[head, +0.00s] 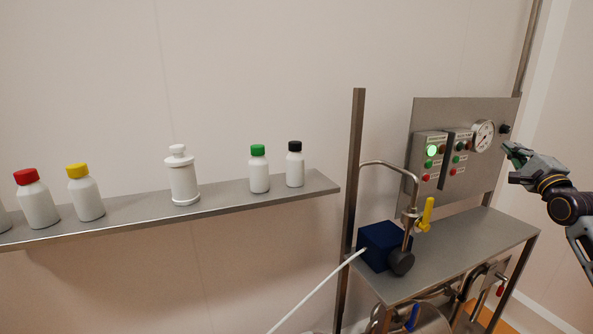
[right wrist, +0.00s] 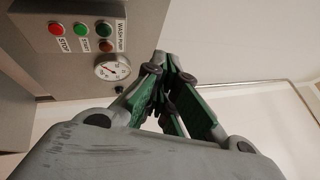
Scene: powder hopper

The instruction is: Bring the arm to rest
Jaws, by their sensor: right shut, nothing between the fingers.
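My right gripper (head: 512,152) is at the right of the head view, in front of the right part of the steel control panel (head: 463,195), near the round gauge (head: 483,136). In the right wrist view the gripper (right wrist: 165,68) has its green-padded fingers closed together with nothing between them. The gauge also shows in the right wrist view (right wrist: 111,68), left of the fingers and apart from them. My left gripper is not in view.
A wall shelf (head: 230,199) holds several white bottles and a white plunger-like container (head: 182,175). A steel bench (head: 470,240) carries a dark blue box (head: 377,245), a bent pipe and a yellow-handled valve (head: 427,214). A green lamp (head: 431,151) glows on a control box.

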